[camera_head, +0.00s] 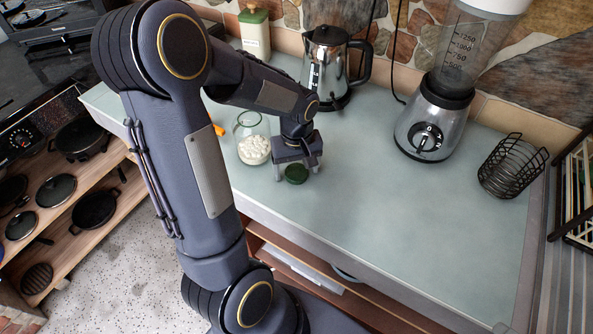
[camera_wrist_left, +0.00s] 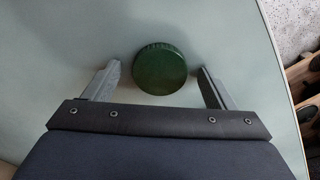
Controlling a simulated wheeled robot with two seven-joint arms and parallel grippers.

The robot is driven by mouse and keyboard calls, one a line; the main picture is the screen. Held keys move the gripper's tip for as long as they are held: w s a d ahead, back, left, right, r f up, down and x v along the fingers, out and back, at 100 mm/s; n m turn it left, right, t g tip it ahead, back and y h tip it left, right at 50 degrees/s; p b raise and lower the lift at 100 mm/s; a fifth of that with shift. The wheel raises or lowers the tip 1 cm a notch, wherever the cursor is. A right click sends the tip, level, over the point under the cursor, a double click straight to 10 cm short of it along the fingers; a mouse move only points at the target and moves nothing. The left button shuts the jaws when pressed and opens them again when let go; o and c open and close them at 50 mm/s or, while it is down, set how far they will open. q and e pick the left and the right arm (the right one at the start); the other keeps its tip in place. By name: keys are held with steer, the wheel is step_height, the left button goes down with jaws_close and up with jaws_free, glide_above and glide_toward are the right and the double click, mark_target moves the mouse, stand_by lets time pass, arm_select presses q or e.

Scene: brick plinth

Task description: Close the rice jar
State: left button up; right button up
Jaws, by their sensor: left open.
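The rice jar (camera_head: 253,148) is clear glass with white rice in its lower part. It stands upright and uncovered on the counter, just left of my left gripper. A round dark green lid (camera_head: 296,173) lies on the counter near the front edge; it also shows in the left wrist view (camera_wrist_left: 160,68). My left gripper (camera_head: 295,174) points down over the lid, and in the left wrist view its open fingers (camera_wrist_left: 158,82) stand on either side of the lid, with a gap on each side. My right gripper is in neither view.
A steel kettle (camera_head: 327,66) and a green-topped canister (camera_head: 255,32) stand behind the jar. A blender (camera_head: 426,125) and a black wire basket (camera_head: 512,166) stand to the right. The counter (camera_head: 400,220) right of the lid is clear. Shelves with pans are at left.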

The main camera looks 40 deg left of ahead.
mark_target(294, 172)
arm_select(q)
steer(key=c, duration=1)
steer(key=shift+c, duration=0.2)
steer(key=shift+r, duration=0.65)
steer(key=r, duration=0.2)
steer(key=shift+s+a+r, duration=0.15)
steer(key=shift+s+r, duration=0.1)
steer(key=shift+r, duration=0.05)
steer(key=s+a+r+b, duration=0.1)
steer(key=s+a+r, duration=0.4)
steer(key=s+r, duration=0.4)
steer(key=s, duration=0.3)
steer(key=shift+s, duration=0.25)
